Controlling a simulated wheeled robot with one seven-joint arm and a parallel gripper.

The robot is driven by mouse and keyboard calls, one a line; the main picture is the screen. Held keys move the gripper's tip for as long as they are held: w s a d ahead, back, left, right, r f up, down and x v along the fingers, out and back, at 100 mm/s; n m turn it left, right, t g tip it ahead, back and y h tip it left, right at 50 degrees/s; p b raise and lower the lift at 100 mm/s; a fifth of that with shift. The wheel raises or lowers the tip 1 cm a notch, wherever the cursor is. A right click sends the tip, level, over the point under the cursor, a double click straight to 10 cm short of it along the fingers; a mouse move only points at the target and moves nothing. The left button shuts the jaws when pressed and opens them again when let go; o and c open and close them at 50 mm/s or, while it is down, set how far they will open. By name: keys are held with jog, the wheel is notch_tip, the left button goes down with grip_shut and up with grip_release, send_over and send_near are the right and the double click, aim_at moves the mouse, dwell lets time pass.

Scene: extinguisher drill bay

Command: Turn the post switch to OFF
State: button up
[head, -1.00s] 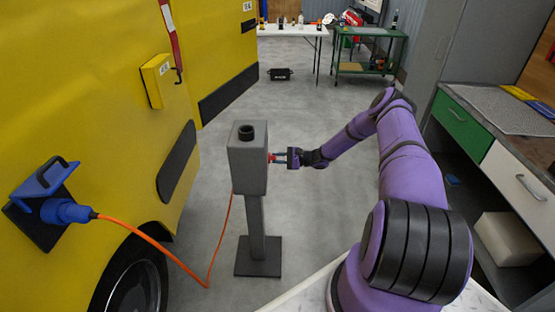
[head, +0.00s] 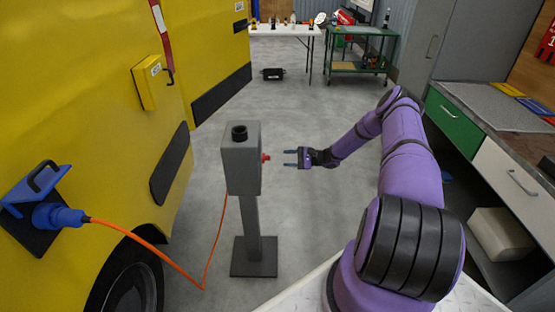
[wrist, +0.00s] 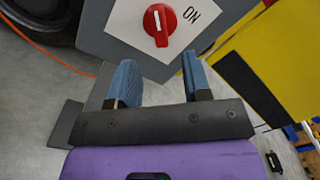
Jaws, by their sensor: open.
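The post switch is a grey box (head: 241,165) on a grey post with a dark square base, standing on the floor beside the yellow vehicle. A red knob (head: 265,157) sticks out of its right face. In the wrist view the red knob (wrist: 160,24) sits on a white plate (wrist: 181,42) marked "ON" to its right. A white line on the knob points toward the top of the picture. No OFF mark shows. My gripper (head: 287,158) is open and empty, to the right of the knob with a gap between. Its blue fingers (wrist: 158,82) point at the plate.
An orange cable (head: 150,246) runs from the blue plug (head: 58,216) on the yellow vehicle (head: 85,100) toward the post. A workbench (head: 492,125) with drawers stands at right. A white table (head: 285,30) and green cart (head: 358,55) are behind.

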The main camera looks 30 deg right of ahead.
jog(key=shift+v, duration=1.85)
